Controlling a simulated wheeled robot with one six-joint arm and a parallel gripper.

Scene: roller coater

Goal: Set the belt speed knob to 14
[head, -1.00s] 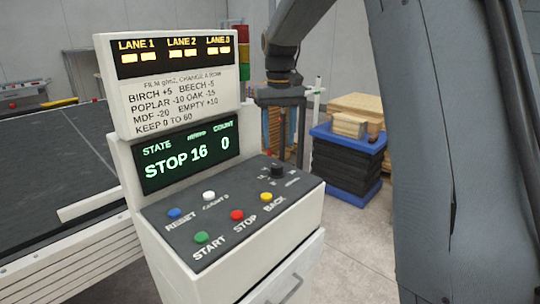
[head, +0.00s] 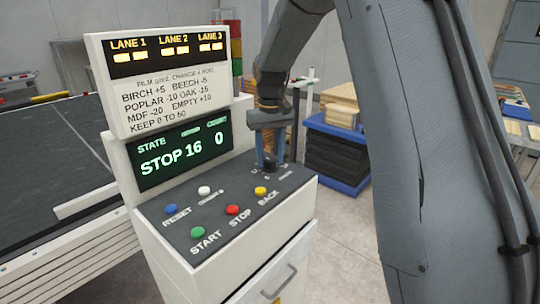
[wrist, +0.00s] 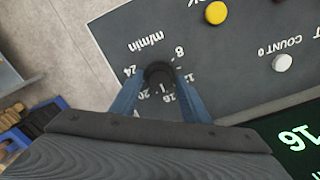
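The belt speed knob (wrist: 160,75) is a round black dial on the sloped dark panel, with printed marks around it, including 8, 20 and 24, and "m/min". My gripper (wrist: 160,84) has its two blue fingers one on each side of the knob, apart, with narrow gaps seeming to show. In the head view my gripper (head: 268,165) points down over the panel's back right, and the knob is partly hidden by it. The green display (head: 183,152) reads STOP, 16 and count 0. The knob's pointer is too small to read surely.
Yellow back (head: 260,191), red stop (head: 232,210), green start (head: 197,233), blue reset (head: 170,208) and white count (head: 204,190) buttons sit left of the knob. A lane sign (head: 165,80) stands above the display. A blue pallet bin (head: 340,145) stands behind.

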